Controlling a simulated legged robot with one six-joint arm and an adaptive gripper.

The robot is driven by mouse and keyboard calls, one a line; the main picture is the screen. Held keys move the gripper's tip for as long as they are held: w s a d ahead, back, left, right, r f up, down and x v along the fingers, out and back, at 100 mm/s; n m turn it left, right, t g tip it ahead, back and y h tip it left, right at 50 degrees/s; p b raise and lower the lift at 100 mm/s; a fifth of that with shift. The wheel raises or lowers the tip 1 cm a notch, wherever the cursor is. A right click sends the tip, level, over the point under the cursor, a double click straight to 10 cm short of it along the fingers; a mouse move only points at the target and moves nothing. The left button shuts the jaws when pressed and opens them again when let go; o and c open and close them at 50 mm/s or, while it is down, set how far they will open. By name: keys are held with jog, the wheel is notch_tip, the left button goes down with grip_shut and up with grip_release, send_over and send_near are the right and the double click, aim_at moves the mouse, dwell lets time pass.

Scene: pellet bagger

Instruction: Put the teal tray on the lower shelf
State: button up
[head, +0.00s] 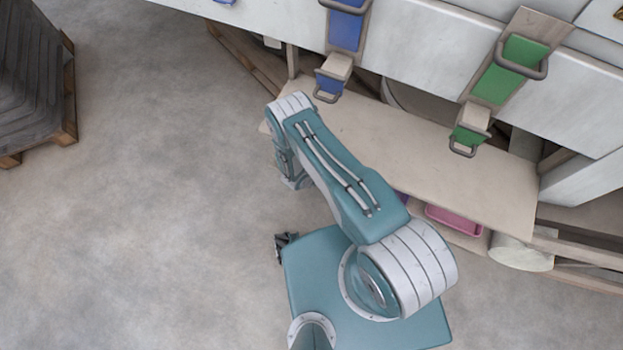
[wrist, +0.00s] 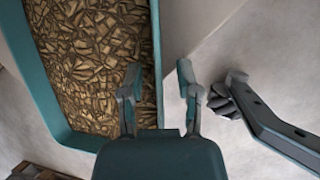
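The teal tray (wrist: 152,55) fills the left of the wrist view and holds brown, chip-like pieces. My gripper (wrist: 158,97) is open, with its two fingers apart on either side of the tray's right rim. I cannot tell whether either finger touches the rim. In the head view I cannot make out the tray or my fingertips; my own arm and body cover much of the middle. A strip of what looks like the lower shelf (head: 468,243) shows under the front edge of the pale bench top, mostly hidden by it.
A pink tray (head: 455,220) sits under the pale bench top (head: 400,145), with a purple bit beside it. A blue chute (head: 345,30) and a green chute (head: 510,70) hang above the bench. A loaded pallet (head: 65,135) stands at left. Open floor lies between.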

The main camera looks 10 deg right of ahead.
jog(key=v, duration=1.2)
dwell(0.4)
